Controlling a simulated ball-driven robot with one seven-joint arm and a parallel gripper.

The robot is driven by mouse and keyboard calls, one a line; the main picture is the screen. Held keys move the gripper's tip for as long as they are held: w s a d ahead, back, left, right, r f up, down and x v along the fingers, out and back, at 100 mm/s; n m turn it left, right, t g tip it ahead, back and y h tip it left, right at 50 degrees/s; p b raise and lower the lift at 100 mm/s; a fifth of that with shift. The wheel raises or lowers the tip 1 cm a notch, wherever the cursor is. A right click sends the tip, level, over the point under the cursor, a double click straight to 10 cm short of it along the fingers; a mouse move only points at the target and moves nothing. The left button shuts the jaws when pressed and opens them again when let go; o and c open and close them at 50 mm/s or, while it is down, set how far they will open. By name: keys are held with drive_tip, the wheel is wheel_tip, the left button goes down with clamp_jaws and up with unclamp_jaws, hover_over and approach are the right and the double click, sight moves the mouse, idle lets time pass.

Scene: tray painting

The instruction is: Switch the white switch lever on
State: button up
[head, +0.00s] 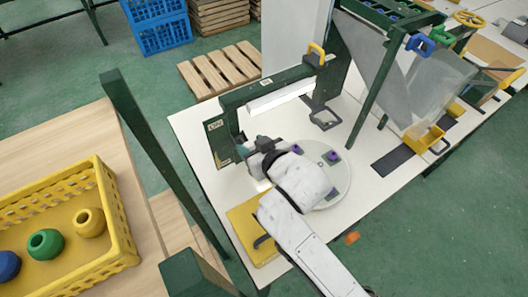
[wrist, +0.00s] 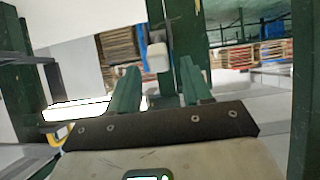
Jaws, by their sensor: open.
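The white switch lever (wrist: 158,57) shows in the wrist view as a small pale block just beyond my fingertips, between them from side to side. I cannot tell whether it touches a finger. In the head view a green post plate (head: 221,143) with small labels stands beside my gripper (head: 250,149), and the lever is too small or hidden there to make out. In the wrist view my gripper (wrist: 158,72) is open, its two green fingers apart with nothing held. I cannot tell the lever's on or off position.
A green frame carries a bright white bar (head: 281,97) above the white table (head: 195,122). A round pale plate (head: 336,183) with purple pieces lies below my arm. A yellow board (head: 245,222) is at the table's front edge. A yellow crate (head: 117,222) stands left.

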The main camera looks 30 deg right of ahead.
drive_tip(key=v, duration=0.8)
drive_tip(key=shift+b, duration=0.3)
drive_tip(key=shift+s, duration=0.15)
drive_tip(key=s+d+f+g, duration=0.4)
drive_tip(key=s+f, duration=0.4)
drive_tip(key=s, duration=0.2)
drive_tip(key=s+d+f+g, duration=0.3)
drive_tip(key=s+f+g, duration=0.4)
drive_tip(key=s+f, duration=0.2)
drive_tip(key=shift+s+d+f+m, duration=0.15)
drive_tip(key=shift+s+d+m, duration=0.2)
drive_tip(key=shift+s, duration=0.3)
